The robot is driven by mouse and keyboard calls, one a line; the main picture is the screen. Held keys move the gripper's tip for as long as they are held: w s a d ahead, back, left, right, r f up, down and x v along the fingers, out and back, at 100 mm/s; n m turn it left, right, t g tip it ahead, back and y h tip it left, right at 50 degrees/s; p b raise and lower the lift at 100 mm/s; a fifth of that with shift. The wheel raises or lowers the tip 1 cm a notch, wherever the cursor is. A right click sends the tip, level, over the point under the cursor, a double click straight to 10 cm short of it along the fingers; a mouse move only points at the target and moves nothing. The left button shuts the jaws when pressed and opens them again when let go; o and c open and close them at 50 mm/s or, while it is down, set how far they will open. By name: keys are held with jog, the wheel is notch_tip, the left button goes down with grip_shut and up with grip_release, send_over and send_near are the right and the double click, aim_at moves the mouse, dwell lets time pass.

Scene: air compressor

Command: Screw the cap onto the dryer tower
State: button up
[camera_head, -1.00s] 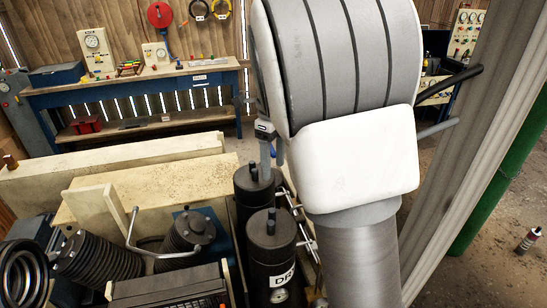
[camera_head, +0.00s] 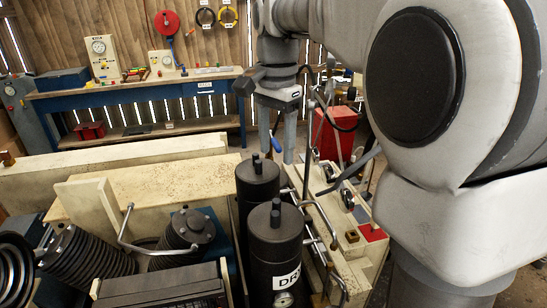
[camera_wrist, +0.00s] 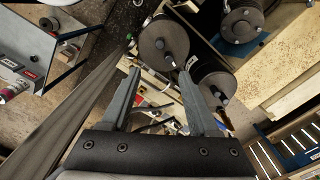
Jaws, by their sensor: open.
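Two black dryer towers stand side by side: the front one (camera_head: 274,250), with a partly hidden white label, and the rear one (camera_head: 257,190). Each has a round black top with a small knob in the middle. Which top is the task's cap, and how tightly either sits, I cannot tell. My gripper (camera_head: 277,155) is open and empty, pointing down behind and slightly right of the rear tower. In the wrist view my gripper (camera_wrist: 160,77) has its fingers spread wide, the front tower (camera_wrist: 164,42) beyond them and the rear tower (camera_wrist: 211,88) beside the right finger.
Pipes and a cream base (camera_head: 345,240) lie right of the towers. Ribbed cylinders (camera_head: 188,235) and a cream block (camera_head: 150,190) stand to the left. A blue workbench (camera_head: 150,100) is at the back. A red box (camera_head: 335,133) stands behind my gripper.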

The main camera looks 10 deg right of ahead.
aim_at(276, 212)
notch_tip(276, 212, down, 17)
jog(key=shift+f+b, duration=0.2)
jog(key=shift+b, duration=0.35)
grip_shut()
dwell(0.3)
dwell(1.2)
jog(key=m, duration=0.2)
jog(key=a+m, duration=0.1)
jog(key=m, duration=0.2)
jog(key=shift+w, duration=0.2)
jog(key=m, duration=0.2)
jog(key=m+p, duration=0.1)
jog(key=m, duration=0.1)
jog(key=shift+w+a, duration=0.15)
jog(key=shift+w, duration=0.15)
jog(key=shift+o, duration=1.2)
grip_release()
